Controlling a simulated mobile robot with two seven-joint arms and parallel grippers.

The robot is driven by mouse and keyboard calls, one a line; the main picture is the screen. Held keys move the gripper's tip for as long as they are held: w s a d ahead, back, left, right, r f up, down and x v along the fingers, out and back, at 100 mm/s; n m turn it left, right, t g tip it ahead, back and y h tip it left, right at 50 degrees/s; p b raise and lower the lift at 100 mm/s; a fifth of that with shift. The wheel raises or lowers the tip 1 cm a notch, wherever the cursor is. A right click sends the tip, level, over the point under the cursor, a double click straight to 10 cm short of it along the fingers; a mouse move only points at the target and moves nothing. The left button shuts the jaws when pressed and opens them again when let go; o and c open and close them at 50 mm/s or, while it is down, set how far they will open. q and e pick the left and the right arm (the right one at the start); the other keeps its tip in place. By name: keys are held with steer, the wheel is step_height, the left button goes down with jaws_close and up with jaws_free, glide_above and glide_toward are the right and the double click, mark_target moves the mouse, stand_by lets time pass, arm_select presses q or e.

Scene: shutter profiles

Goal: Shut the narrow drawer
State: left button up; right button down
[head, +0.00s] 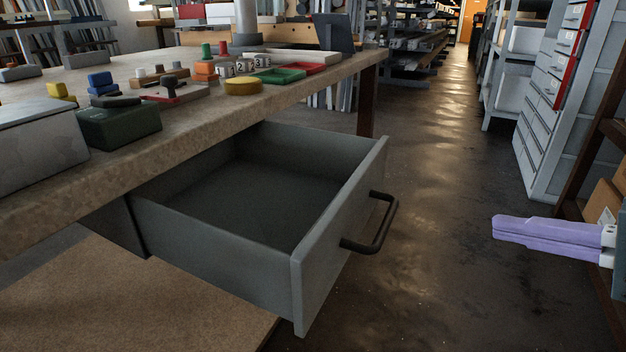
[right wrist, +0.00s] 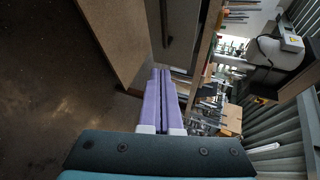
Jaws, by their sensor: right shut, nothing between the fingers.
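The grey drawer (head: 325,240) stands pulled well out from under the workbench, and the part of its inside that shows is empty. Its dark bar handle (head: 372,228) is on the front panel. My right gripper (head: 494,227), with lilac fingers, is shut and empty. In the head view it is to the right of the drawer front, clear of the handle. In the right wrist view its shut fingers (right wrist: 160,72) point towards a grey panel (right wrist: 185,28) that looks like the drawer front; touching cannot be told there. My left gripper is not in view.
The workbench top (head: 215,112) carries coloured blocks, a dark green box (head: 118,127), trays and number blocks. A brown board (head: 130,300) lies below the drawer. A grey drawer cabinet (head: 545,125) and shelving stand at right. The floor between the drawer and my right gripper is clear.

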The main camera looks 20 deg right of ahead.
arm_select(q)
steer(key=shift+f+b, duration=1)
arm_select(e)
steer(key=r+x, duration=0.1)
steer(key=x, duration=1.1)
steer(key=shift+w+a, duration=0.15)
steer(key=shift+w, duration=0.35)
